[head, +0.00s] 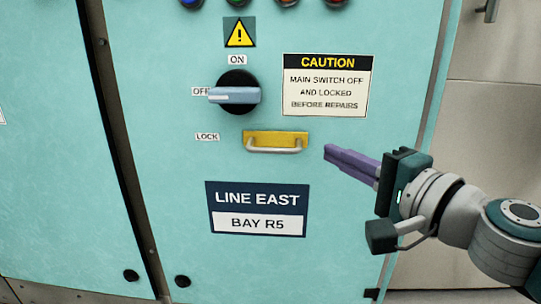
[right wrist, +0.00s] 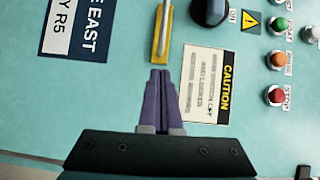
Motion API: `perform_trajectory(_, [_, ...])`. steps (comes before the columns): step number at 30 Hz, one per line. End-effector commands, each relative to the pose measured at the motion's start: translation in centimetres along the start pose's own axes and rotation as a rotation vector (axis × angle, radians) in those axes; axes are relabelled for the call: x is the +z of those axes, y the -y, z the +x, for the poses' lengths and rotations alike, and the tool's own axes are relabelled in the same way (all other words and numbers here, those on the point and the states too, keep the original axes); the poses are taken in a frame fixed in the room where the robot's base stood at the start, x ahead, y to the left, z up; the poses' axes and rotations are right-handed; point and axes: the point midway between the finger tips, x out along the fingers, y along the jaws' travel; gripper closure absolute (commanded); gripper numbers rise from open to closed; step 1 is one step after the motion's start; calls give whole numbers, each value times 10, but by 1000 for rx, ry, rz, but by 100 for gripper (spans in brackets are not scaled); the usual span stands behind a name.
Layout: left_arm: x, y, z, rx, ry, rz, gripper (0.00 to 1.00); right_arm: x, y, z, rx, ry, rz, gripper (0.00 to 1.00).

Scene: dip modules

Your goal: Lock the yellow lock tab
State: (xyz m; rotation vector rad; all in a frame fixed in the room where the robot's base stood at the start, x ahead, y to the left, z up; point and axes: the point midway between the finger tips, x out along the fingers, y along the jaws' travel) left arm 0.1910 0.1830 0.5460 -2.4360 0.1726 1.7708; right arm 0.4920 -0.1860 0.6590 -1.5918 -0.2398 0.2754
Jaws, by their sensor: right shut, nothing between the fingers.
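The yellow lock tab (head: 275,138) is on the teal cabinet front, with a pale metal handle bar (head: 274,149) across its lower part. It sits to the right of the LOCK label (head: 207,137) and below the rotary switch (head: 236,95). The switch's blue-grey handle lies level, pointing at OFF. My right gripper (head: 326,150) is shut and empty, its purple fingers just right of the tab and apart from it. In the right wrist view the tab (right wrist: 161,40) appears just beyond the fingertips (right wrist: 160,73). My left gripper is not in view.
A CAUTION sign (head: 325,85) is above my right gripper. A LINE EAST sign (head: 257,209) is below the tab. Several coloured push buttons, one red (right wrist: 274,96), line the panel above the switch. The cabinet face around the tab is otherwise flat.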

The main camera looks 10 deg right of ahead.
Motion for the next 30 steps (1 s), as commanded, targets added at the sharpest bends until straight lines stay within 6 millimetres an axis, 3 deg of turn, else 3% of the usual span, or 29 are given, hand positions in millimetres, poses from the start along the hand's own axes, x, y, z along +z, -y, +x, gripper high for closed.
perform_trajectory(7, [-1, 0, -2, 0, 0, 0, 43, 22, 0, 19, 1, 3, 2, 100])
perform_trajectory(20, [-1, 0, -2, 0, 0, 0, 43, 25, 0, 22, 1, 2, 2, 100])
perform_trajectory(30, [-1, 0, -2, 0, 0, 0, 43, 54, 2, 42, 1, 3, 2, 100])
